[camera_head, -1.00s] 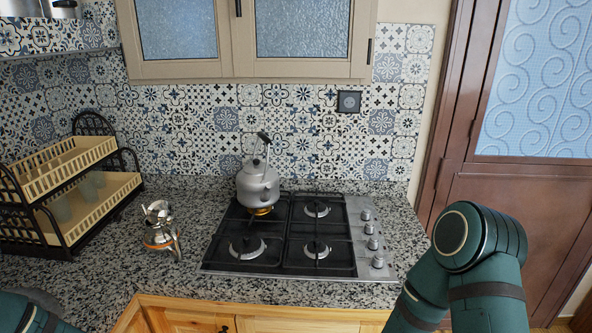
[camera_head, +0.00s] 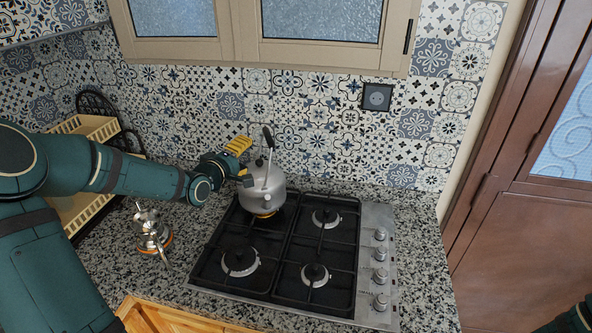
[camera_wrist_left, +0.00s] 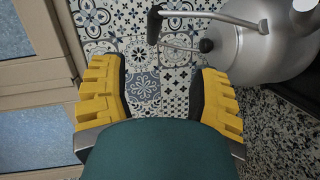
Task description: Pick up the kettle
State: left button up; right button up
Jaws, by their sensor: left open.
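The silver kettle (camera_head: 263,190) stands upright on the back left burner of the stove. Its handle with a dark grip (camera_head: 268,138) rises above the lid. My left gripper (camera_head: 243,162), with yellow fingers, is just left of the kettle at about lid height. In the left wrist view the kettle (camera_wrist_left: 262,45) lies at the upper right, outside the fingers. The left gripper (camera_wrist_left: 160,95) is open there, with only tiled wall seen between its fingers. My right gripper is not in view; only a bit of that arm shows at the lower right corner.
The stove (camera_head: 375,250) has several burners and knobs along its right side. A small metal moka pot (camera_head: 150,232) stands on the granite counter left of the stove. A dish rack (camera_head: 88,205) is partly hidden behind my left arm. Cupboards (camera_head: 260,35) hang above.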

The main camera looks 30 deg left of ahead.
aim_at(265, 138)
pick_arm(q)
jog(key=w, duration=0.8)
jog(key=shift+w+a+f, duration=0.1)
jog(key=shift+w+f, duration=0.1)
jog(key=shift+f, duration=0.1)
jog(key=shift+w+f, duration=0.2)
jog(key=shift+w, duration=1.15)
jog(key=shift+w+f, duration=0.15)
jog(key=shift+w, duration=1.2)
grip_shut()
jog(key=shift+r, duration=0.15)
